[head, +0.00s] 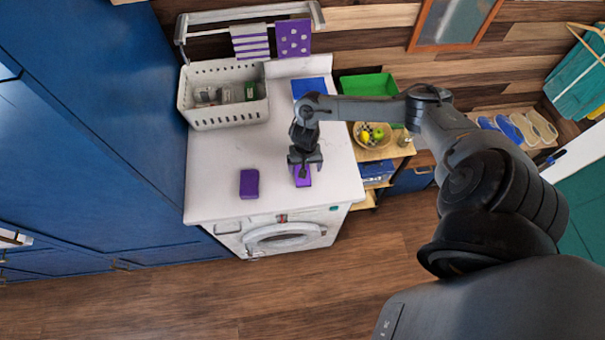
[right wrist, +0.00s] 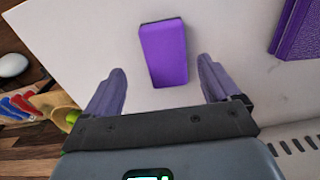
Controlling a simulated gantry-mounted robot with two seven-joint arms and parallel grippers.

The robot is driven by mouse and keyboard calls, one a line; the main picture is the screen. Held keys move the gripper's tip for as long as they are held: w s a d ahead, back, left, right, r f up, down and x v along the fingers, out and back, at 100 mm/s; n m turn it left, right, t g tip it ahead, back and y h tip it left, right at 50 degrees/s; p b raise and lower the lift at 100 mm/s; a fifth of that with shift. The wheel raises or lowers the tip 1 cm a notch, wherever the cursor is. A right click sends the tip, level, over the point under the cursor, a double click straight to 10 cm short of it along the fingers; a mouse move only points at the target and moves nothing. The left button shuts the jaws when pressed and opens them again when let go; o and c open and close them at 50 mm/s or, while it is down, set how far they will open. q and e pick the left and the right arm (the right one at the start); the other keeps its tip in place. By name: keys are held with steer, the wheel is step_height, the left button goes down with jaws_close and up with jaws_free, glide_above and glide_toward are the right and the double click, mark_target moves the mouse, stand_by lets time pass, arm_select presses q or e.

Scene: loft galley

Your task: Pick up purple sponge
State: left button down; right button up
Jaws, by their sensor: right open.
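A purple block with a dark edge, which looks like the purple sponge (head: 303,181), lies on the white top of the washing machine near its front right. My right gripper (head: 305,165) is over it, pointing down, and hides part of it in the head view. In the right wrist view the sponge (right wrist: 165,50) shows whole, ahead of and between the two spread fingers (right wrist: 161,80). The fingers are open and empty, and no contact with the sponge shows. My left gripper is in neither view.
A second purple block (head: 249,183) lies to the left; its sides look ribbed in the right wrist view (right wrist: 300,40). A white basket (head: 225,114) stands behind. A shelf with a fruit bowl (head: 373,142) stands to the right. The white top (head: 215,160) is largely clear.

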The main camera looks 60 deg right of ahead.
steer(key=shift+w+a+f, duration=0.1)
steer(key=shift+w+f, duration=0.1)
steer(key=shift+f, duration=1.05)
steer(key=shift+w+a+f, duration=0.1)
steer(key=shift+w+f, duration=0.05)
steer(key=shift+f, duration=1.05)
steer(key=c, duration=1.1)
